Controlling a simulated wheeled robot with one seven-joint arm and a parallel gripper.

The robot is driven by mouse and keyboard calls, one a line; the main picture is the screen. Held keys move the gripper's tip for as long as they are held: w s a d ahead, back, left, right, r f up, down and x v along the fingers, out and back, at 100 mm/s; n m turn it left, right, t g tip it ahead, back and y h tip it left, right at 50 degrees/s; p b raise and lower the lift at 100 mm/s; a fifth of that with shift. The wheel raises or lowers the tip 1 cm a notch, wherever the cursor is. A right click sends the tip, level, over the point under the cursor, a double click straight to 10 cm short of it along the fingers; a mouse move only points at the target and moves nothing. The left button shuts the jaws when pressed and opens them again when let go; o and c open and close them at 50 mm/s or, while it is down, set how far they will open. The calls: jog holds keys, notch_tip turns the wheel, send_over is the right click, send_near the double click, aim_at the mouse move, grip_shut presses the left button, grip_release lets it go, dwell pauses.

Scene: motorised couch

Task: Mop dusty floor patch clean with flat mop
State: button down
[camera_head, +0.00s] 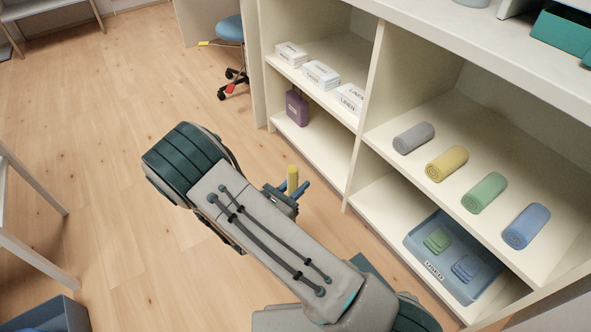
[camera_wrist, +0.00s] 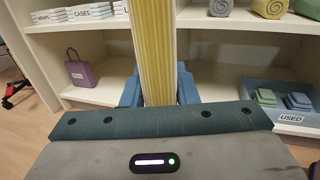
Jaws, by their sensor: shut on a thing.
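My gripper (camera_head: 290,193) is shut on a yellow pole, the mop handle (camera_head: 293,175). In the wrist view the ribbed yellow handle (camera_wrist: 154,50) runs upright between the two blue fingers of my gripper (camera_wrist: 158,90). In the head view only a short yellow end shows above the fingers; my own arm covers much of the floor below. The flat mop head is not visible in either view. I see no dusty patch on the visible wood floor (camera_head: 110,90).
An open shelf unit (camera_head: 362,105) stands at the right, with rolled towels, white boxes, a purple container (camera_head: 297,107) and a blue tray (camera_head: 410,241). A blue stool (camera_head: 230,28) is at the back. A blue bin (camera_head: 62,315) is at the lower left.

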aim_at(289, 180)
jog(key=shift+r+p, duration=2)
jog(key=shift+r, duration=0.65)
